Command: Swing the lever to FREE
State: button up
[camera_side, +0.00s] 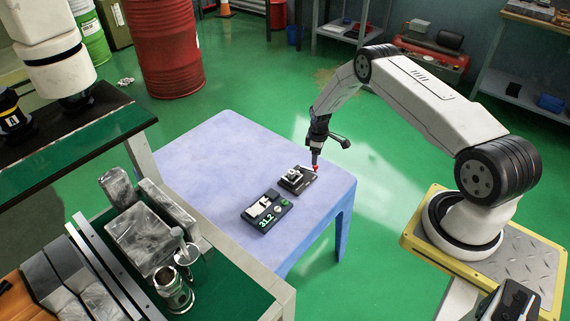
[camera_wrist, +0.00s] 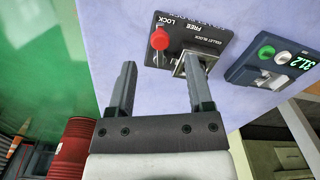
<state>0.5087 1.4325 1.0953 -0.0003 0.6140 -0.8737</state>
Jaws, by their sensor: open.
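The collet block plate (camera_wrist: 215,45) is dark, with FREE and LOCK printed on it and a metal block (camera_wrist: 188,66) mounted on it. Its lever has a red knob (camera_wrist: 159,39), which lies on the LOCK side in the wrist view. In the side view the plate (camera_side: 306,187) sits on the lavender table, with the red knob (camera_side: 316,167) at its far right corner. My gripper (camera_wrist: 159,64) is open and empty, its fingers pointing toward the plate. In the side view my gripper (camera_side: 315,157) is right above the knob; the picture does not settle whether they touch.
A dark readout box (camera_side: 266,211) showing 31.2 sits on the table near the plate. The rest of the lavender tabletop (camera_side: 220,150) is clear. A green-topped cart (camera_side: 225,290) with metal parts stands at the lower left. A red drum (camera_side: 165,50) is farther back.

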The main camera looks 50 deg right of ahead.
jog(key=shift+f, duration=2.1)
grip_shut()
